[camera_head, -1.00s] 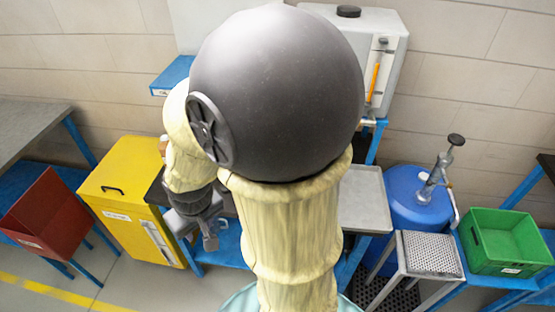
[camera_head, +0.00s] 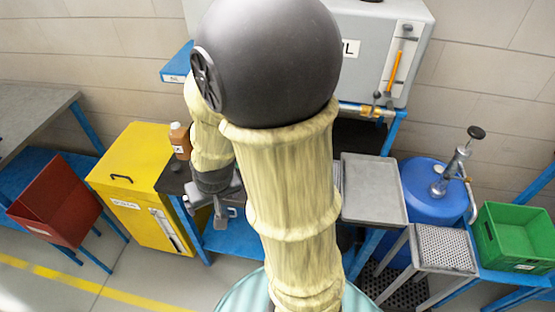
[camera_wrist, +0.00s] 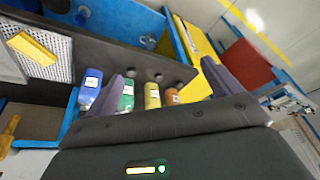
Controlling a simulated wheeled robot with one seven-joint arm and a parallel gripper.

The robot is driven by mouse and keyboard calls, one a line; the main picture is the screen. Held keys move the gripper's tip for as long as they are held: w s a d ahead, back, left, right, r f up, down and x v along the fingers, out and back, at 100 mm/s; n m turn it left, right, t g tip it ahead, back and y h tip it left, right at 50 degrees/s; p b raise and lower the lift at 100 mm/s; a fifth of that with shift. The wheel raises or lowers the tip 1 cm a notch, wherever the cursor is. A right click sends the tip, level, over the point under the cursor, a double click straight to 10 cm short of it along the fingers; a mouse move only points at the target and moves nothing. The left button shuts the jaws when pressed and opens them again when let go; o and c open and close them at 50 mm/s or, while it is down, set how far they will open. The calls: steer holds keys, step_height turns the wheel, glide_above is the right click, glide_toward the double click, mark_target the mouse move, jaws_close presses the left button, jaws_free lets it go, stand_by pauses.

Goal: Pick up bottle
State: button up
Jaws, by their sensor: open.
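A brown-orange bottle (camera_head: 180,142) with a white label stands on the dark bench top beside my arm in the head view. In the wrist view a row of bottles shows beyond my gripper (camera_wrist: 162,72): a blue one (camera_wrist: 90,88), a green one (camera_wrist: 127,96), a yellow one (camera_wrist: 152,96) and a brown-orange one (camera_wrist: 171,95). The left finger partly covers the blue and green bottles. In the head view my gripper (camera_head: 222,212) hangs by the bench front; my arm hides the other bottles.
A yellow cabinet (camera_head: 130,165) and a red bin (camera_head: 55,205) stand to the left. A grey tray (camera_head: 373,190), a blue drum with pump (camera_head: 430,200), a perforated stand (camera_head: 445,248) and a green crate (camera_head: 515,240) stand to the right. A white tank (camera_head: 385,45) is behind.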

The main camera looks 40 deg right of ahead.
steer(key=w+d+f+m+t+h+b, duration=0.2)
steer(key=w+d+f+m+b, duration=0.15)
steer(key=w+f, duration=0.4)
steer(key=d+f+m+t+h+b, duration=0.1)
steer(key=d+f+h+b, duration=0.1)
steer(key=d, duration=0.3)
steer(key=s+d+f+m+t+h+b, duration=0.1)
steer(key=d+f+m+t+h, duration=0.1)
steer(key=d+f+h, duration=0.3)
steer(key=s+d+f+m+t+h+b, duration=0.1)
steer(key=d+f+m+h+b, duration=0.1)
steer(key=d, duration=0.4)
step_height(320, 180, down, 2)
steer(key=shift+f+t+h+b, duration=0.25)
steer(key=shift+t+h+b, duration=0.15)
steer(key=shift+h, duration=0.4)
steer(key=shift+s+d+h, duration=0.15)
steer(key=shift+s+h, duration=0.1)
steer(key=shift+h, duration=0.05)
steer(key=shift+s+r+n+t, duration=0.15)
steer(key=shift+r+n+t, duration=0.15)
steer(key=shift+t, duration=0.3)
steer(key=shift+d, duration=0.15)
steer(key=p+x, duration=0.1)
steer(key=x, duration=1.1)
steer(key=shift+r+p, duration=0.2)
steer(key=shift+p, duration=0.15)
